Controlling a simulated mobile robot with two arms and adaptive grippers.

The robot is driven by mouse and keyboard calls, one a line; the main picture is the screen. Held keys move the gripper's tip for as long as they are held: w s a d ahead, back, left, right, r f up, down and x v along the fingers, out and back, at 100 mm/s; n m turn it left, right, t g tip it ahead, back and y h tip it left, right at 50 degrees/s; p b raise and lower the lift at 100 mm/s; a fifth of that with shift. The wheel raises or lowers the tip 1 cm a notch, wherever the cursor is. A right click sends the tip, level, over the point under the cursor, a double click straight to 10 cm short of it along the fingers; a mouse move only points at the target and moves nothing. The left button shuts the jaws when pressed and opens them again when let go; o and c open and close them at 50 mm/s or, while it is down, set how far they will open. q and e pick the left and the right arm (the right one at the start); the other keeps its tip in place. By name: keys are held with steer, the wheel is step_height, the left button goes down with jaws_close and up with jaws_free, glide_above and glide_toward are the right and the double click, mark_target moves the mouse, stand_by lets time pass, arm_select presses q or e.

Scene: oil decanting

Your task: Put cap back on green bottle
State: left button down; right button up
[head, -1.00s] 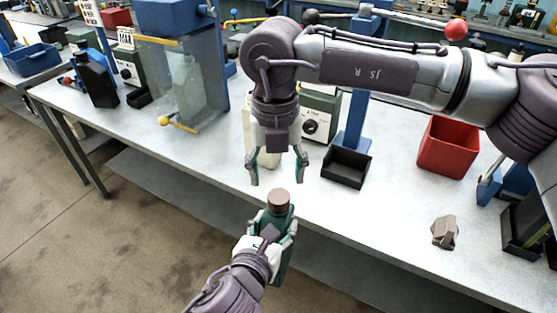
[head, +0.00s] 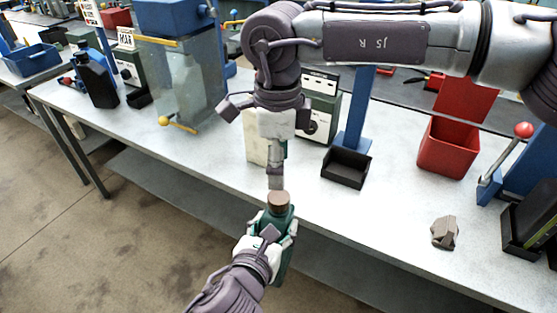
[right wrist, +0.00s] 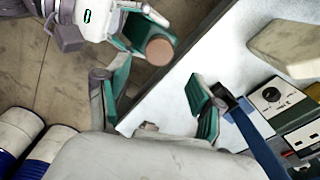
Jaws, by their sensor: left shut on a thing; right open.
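The green bottle (head: 283,265) is upright in my left gripper (head: 268,238), which is shut around its body in front of the table edge. The brown cap (head: 278,202) sits on top of the bottle; it also shows as a round brown disc in the right wrist view (right wrist: 160,50). My right gripper (head: 276,182) hangs just above and behind the cap, seen edge-on in the head view. In the right wrist view its two green-padded fingers (right wrist: 158,98) are spread apart with nothing between them, and the cap lies beyond the left finger.
The pale table (head: 390,235) holds a black tray (head: 346,170), a red bin (head: 448,150) and a brown lump (head: 445,232). A dark bottle (head: 97,82) and a clear-walled machine (head: 185,80) stand at left. The table's front middle is bare.

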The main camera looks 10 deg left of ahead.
mark_target(279, 196)
steer(key=shift+f, duration=4)
steer(key=c, duration=1.2)
steer(key=o, duration=1.3)
steer(key=shift+o, duration=0.2)
steer(key=shift+r, duration=0.15)
step_height(279, 196, up, 12)
steer(key=shift+w, duration=0.1)
